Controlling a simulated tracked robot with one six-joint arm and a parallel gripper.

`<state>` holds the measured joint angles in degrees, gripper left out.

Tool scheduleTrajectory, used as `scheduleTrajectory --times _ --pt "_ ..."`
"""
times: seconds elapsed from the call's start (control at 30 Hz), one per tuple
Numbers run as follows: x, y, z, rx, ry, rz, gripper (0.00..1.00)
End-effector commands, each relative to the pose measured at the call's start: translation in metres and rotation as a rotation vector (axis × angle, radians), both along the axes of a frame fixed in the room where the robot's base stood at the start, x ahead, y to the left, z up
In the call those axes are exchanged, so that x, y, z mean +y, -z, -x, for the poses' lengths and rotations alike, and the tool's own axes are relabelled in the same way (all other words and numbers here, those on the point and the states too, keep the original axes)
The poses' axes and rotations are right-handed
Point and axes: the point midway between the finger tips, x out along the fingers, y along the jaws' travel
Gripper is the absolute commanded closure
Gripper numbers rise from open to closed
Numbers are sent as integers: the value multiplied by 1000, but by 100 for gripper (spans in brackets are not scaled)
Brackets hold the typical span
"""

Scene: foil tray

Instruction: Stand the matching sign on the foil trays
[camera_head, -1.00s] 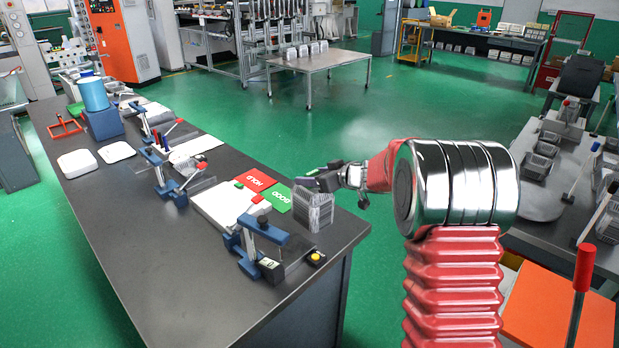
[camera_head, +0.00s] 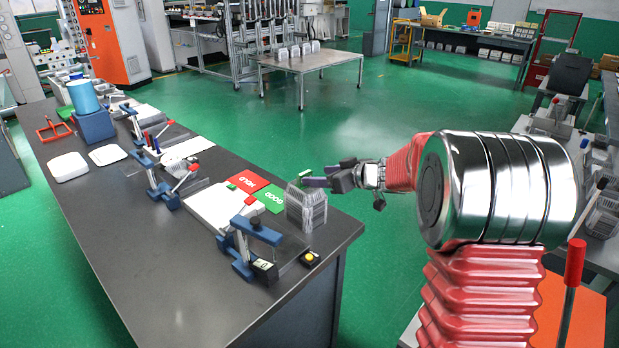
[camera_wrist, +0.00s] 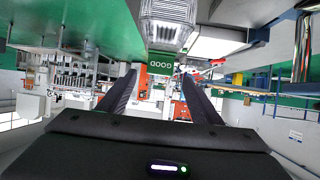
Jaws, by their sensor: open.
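A red HOLD sign (camera_head: 247,181) and a green GOOD sign (camera_head: 271,197) lie side by side on the dark bench. A stack of clear-looking ribbed foil trays (camera_head: 306,207) stands at the bench's right edge, beside the GOOD sign. The GOOD sign (camera_wrist: 161,62) and the tray stack (camera_wrist: 168,22) show beyond the fingertips, upside down.
A blue clamp stand (camera_head: 250,243) with a small display stands in front, near a yellow button box (camera_head: 310,259). A white board (camera_head: 215,207) lies left of the signs. More blue fixtures (camera_head: 158,172) line the bench. White lids (camera_head: 68,167) lie farther left.

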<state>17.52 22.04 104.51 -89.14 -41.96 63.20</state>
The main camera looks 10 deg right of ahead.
Motion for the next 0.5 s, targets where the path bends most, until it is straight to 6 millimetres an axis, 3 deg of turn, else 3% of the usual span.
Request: scheduleTrajectory --times 0.23,0.5 --pt "-16 -15 27 -1 1 2 41" --pt "-20 -18 34 0 0 1 41"
